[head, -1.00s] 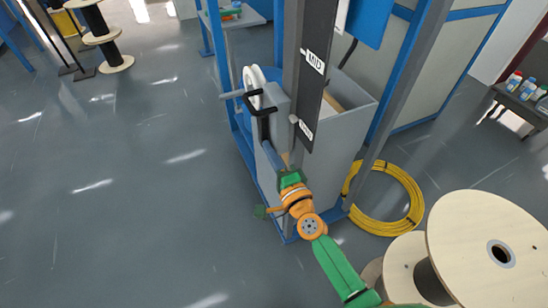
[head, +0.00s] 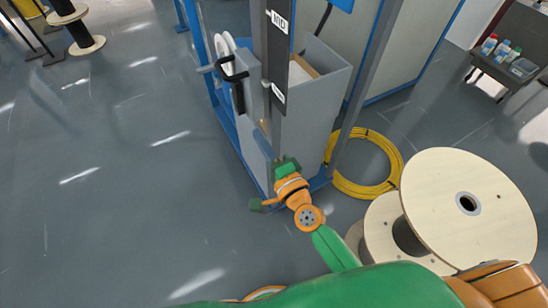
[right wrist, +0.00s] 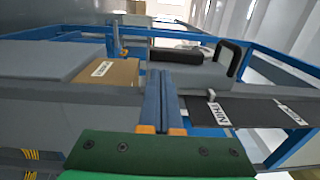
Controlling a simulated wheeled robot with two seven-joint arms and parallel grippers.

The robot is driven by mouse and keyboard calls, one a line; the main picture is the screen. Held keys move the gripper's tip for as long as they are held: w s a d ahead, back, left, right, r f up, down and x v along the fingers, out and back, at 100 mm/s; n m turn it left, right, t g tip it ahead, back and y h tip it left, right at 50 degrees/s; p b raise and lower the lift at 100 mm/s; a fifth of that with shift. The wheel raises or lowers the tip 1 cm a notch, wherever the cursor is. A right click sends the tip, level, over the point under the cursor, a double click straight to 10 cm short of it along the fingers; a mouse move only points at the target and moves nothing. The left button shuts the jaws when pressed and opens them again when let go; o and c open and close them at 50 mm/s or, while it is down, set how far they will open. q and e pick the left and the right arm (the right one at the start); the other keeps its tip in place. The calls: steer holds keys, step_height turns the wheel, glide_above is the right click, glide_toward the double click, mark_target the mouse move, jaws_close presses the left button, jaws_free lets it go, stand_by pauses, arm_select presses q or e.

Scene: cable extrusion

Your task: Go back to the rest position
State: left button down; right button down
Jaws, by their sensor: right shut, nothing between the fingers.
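My right gripper (head: 267,143) is in front of the grey machine box (head: 322,105) in the head view, below the black handle (head: 235,77). Its green palm and orange wrist show clearly; its fingers are small and hard to see there. In the right wrist view the two blue fingers (right wrist: 160,75) are together, with nothing between them. They point towards the machine, and the black handle (right wrist: 228,62) is beyond them to the right. My right arm crosses the bottom right of the head view. My left gripper is not in view.
A dark upright strip (head: 277,60) with white labels stands in the machine's blue frame. A yellow cable coil (head: 337,181) lies on the floor at its right. Wooden spools (head: 445,190) stand close to my right arm.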

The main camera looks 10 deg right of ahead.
steer(key=v, duration=0.6)
steer(key=s+d+f+n+g+h+p, duration=0.15)
steer(key=s+f+n+g, duration=0.25)
steer(key=f, duration=0.7)
steer(key=s+d+f+n+g+h+p, duration=0.1)
steer(key=s+d+f+n+g, duration=0.3)
steer(key=f, duration=0.6)
steer(key=s+d+f+n+g+h, duration=0.1)
steer(key=s+d+f+n+g, duration=0.1)
steer(key=s, duration=0.5)
steer(key=s+d+f+n+g+h+p, duration=0.1)
steer(key=s+d+f+n+g, duration=0.1)
steer(key=s+f, duration=0.4)
steer(key=s+d+f+n+g+h+p, duration=0.1)
steer(key=s+d+f+n+g, duration=0.2)
steer(key=s, duration=0.7)
step_height(320, 180, down, 2)
steer(key=shift+f+n+g, duration=0.15)
steer(key=shift+n+g, duration=0.55)
steer(key=shift+n, duration=0.3)
